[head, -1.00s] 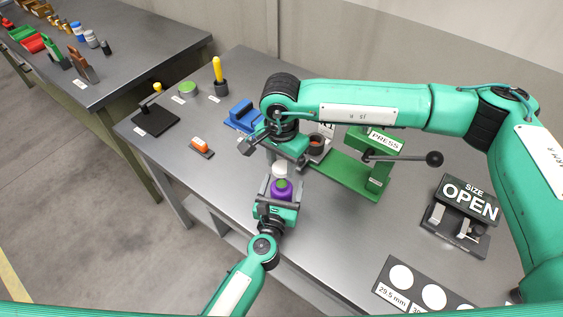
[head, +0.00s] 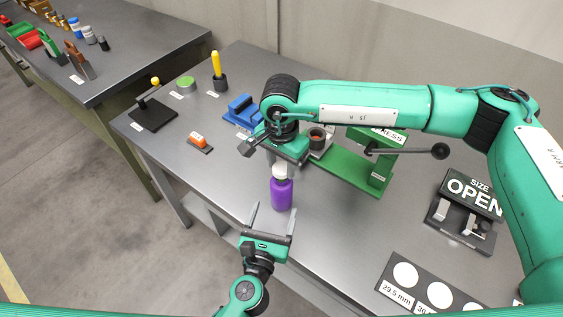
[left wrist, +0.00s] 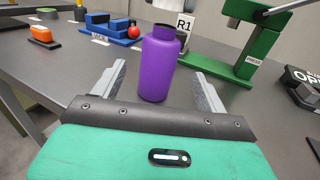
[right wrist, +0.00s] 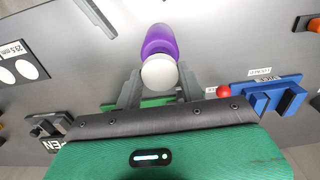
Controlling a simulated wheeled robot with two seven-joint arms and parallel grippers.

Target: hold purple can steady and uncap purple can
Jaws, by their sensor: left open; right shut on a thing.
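The purple can (head: 282,194) stands upright on the grey table near its front edge. In the left wrist view the purple can (left wrist: 158,66) shows a dark open mouth with no cap on it. My right gripper (right wrist: 158,82) is shut on the white cap (right wrist: 159,72), which it holds just above the can; the cap (head: 280,170) also shows in the head view. My left gripper (head: 271,222) is open and empty, in front of the can. Its fingers point toward the can from both sides, apart from it.
The green press (head: 345,168) stands behind and right of the can, with its lever sticking out. The OPEN size sign (head: 470,192) and a hole gauge (head: 425,285) are at the right.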

